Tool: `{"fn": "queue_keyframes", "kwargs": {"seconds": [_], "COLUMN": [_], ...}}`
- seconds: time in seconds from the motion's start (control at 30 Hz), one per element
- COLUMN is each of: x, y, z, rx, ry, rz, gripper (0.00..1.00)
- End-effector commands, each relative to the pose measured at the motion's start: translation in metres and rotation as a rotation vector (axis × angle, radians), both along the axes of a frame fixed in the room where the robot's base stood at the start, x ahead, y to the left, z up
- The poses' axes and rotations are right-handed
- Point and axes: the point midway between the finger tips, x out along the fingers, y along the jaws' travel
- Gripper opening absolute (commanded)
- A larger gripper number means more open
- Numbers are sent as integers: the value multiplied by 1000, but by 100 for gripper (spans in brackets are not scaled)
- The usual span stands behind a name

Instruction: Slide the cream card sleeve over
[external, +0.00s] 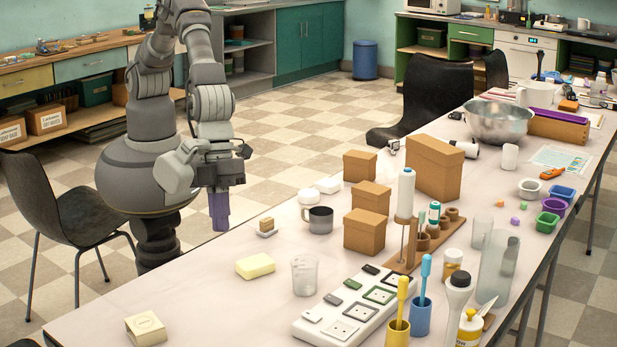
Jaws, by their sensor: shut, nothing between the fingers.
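A tan soap block on a small dish (267,228), a dark mug (318,219) and a clear beaker (304,275) stand right of my gripper. A white socket-like panel (345,315), cardboard boxes (371,231) and bottles crowd the right. The table (200,285) is bare between sleeve and bar.

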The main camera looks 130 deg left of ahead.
Motion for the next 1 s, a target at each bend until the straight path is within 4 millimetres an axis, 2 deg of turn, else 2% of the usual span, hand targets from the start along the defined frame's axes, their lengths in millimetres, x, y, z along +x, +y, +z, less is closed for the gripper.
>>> {"fn": "queue_keyframes", "kwargs": {"seconds": [0.03, 0.1, 0.2, 0.27, 0.47, 0.8, 1.0], "x": [-18, -41, -65, -73, -77, -77, -76], "y": [-15, -29, -40, -43, -61, -131, -164], "z": [-45, -92, -133, -146, -153, -155, -154], "rx": [26, 53, 74, 80, 83, 82, 82], "ry": [59, 117, 171, 186, 193, 191, 192], "rz": [-74, -166, -251, -277, -295, -292, -290], "gripper": [0, 0, 0, 0, 0, 0, 0]}}
